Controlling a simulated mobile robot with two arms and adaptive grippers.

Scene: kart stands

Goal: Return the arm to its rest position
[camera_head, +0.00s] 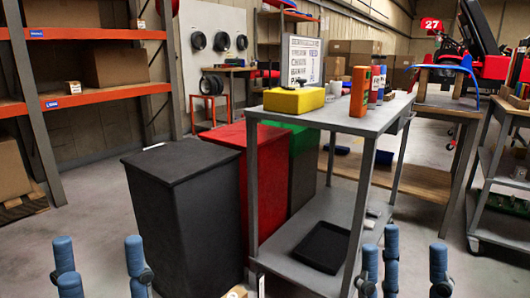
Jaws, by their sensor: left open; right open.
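My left gripper (98,252) shows at the bottom left, its blue fingertips spread apart with nothing between them. It is in front of the dark grey bin (185,215). My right gripper (404,254) shows at the bottom right, also open and empty, in front of the right end of the grey cart (345,120). Only the fingers of both grippers show; the arms are below the picture edge.
On the cart stand a yellow block (294,101), an orange item (360,91) and a white sign (301,60). A black tray (320,247) lies on its lower shelf. A red bin (226,180) and orange-beamed shelving (95,93) are left. Another cart (497,165) stands right.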

